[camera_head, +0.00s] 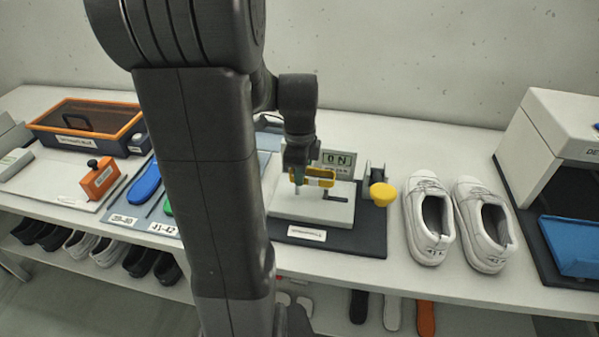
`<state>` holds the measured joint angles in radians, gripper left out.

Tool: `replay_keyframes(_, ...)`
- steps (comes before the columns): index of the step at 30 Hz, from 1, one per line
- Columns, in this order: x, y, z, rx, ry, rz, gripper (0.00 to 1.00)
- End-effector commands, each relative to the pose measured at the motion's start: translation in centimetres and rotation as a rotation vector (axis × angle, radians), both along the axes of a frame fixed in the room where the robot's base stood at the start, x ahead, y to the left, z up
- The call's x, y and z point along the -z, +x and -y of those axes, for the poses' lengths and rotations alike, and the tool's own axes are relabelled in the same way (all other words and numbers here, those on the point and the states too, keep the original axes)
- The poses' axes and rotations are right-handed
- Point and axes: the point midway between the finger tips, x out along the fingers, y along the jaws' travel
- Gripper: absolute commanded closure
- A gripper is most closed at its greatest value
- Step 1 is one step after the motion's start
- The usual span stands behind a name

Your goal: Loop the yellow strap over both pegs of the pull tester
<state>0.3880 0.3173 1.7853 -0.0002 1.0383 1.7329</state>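The yellow strap (321,182) is a small loop just above the white plate of the pull tester (312,210), level with my gripper's fingers. My gripper (298,179) points down over the left part of the tester and appears shut on the strap's left end. A pale upright peg (297,188) shows just below the fingers. A dark bar (335,198) lies on the plate to the right. I cannot tell whether the strap goes around any peg. The tester's display (338,159) reads 0 N.
A yellow round knob (383,193) on a grey stand is close right of the tester. White shoes (429,220) stand further right, before a white machine with a blue tray (573,246). Left are an orange block (100,179), a blue insole (145,183) and an orange-rimmed box (88,125).

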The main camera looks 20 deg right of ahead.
Motion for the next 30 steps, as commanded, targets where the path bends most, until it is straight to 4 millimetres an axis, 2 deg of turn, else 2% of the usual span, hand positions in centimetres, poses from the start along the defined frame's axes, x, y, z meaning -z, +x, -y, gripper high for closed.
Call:
replay_keyframes(1, 0.7, 0.0, 0.0, 0.000, 0.000, 0.000, 1.00)
replay_keyframes(18, 4.6, 0.0, 0.0, 0.000, 0.000, 0.000, 1.00)
replay_keyframes(30, 5.4, -0.1, -0.1, 0.000, 0.002, -0.003, 1.00)
